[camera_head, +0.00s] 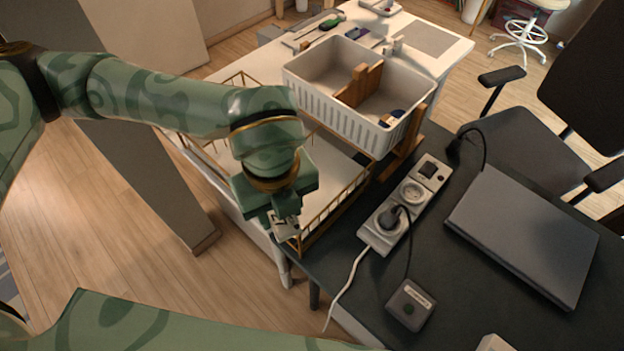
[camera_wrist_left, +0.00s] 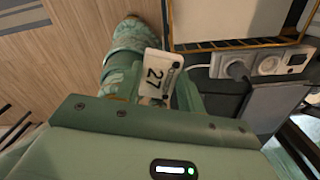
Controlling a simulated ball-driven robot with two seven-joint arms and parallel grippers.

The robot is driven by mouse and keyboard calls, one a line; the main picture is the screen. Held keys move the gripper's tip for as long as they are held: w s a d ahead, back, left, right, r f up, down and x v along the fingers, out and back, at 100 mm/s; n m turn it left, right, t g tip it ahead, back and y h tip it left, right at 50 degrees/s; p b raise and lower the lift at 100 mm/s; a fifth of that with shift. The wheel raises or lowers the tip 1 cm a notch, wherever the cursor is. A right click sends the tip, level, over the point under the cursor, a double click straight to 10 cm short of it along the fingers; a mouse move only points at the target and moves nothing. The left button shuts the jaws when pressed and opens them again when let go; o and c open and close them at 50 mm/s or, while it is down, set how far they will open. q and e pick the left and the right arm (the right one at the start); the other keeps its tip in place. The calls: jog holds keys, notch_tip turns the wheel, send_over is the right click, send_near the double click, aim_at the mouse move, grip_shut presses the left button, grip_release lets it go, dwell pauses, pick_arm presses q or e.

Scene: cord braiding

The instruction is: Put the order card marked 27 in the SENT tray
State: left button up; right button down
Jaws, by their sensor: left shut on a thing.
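My left gripper (camera_head: 286,222) is shut on the white order card (camera_head: 287,230), near the front corner of a brass wire tray (camera_head: 313,228) with a pale floor. In the left wrist view the card (camera_wrist_left: 160,72) reads 27 and sits between the fingers (camera_wrist_left: 155,88). The tray's wire edge (camera_wrist_left: 240,43) runs just beyond the card there. No SENT label is readable, so I cannot tell which container is the SENT tray. My right gripper is not in view.
A white ribbed tub (camera_head: 335,103) with a wooden divider stands behind the wire tray. To the right on the dark desk are a power strip (camera_head: 405,205), a closed laptop (camera_head: 523,235) and a small grey box (camera_head: 409,304). An office chair (camera_head: 525,145) stands beyond.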

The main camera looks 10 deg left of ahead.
pick_arm(q)
jog(key=n, duration=0.3)
jog(key=shift+s+d+r, duration=0.2)
jog(key=shift+d+r, duration=0.05)
jog(key=shift+d, duration=0.15)
jog(key=shift+w+d+f+n, duration=0.1)
jog(key=shift+w+f+n, duration=0.1)
jog(key=shift+n, duration=0.2)
jog(key=w+f, duration=0.3)
jog(key=w, duration=0.1)
jog(key=w+f+b, duration=0.1)
jog(key=w+f, duration=0.2)
jog(key=w, duration=0.1)
jog(key=w+f+b, duration=0.1)
jog(key=w+f, duration=0.2)
jog(key=w, duration=0.2)
jog(key=shift+a, duration=0.25)
jog(key=shift+w+f, duration=0.15)
jog(key=shift+f, duration=0.05)
jog(key=shift+w+f+b, duration=0.15)
jog(key=shift+f+b, duration=0.35)
jog(key=shift+f, duration=1.2)
